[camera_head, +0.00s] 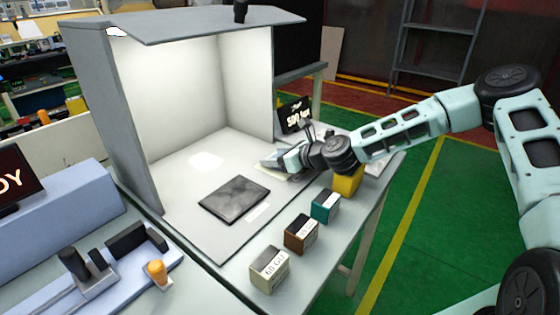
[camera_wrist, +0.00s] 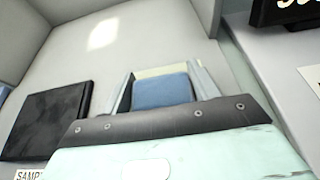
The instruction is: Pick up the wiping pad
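A blue pad (camera_wrist: 162,91), which looks like the wiping pad, lies between the two fingers of my gripper (camera_wrist: 160,80) in the wrist view. A pale yellow strip (camera_wrist: 160,71) shows just beyond it. The fingers stand wide apart on either side of the pad; firm contact is not visible. In the head view my gripper (camera_head: 279,161) is low over the right part of the booth floor, near a pale yellow-green flat thing (camera_head: 264,171). The blue pad is hard to make out there.
A dark square sample plate (camera_head: 234,198) lies left of my gripper, inside the grey booth (camera_head: 128,130). Several labelled blocks, including a teal one (camera_head: 325,207), line the table's front right edge. A black display (camera_head: 295,114) stands behind my gripper.

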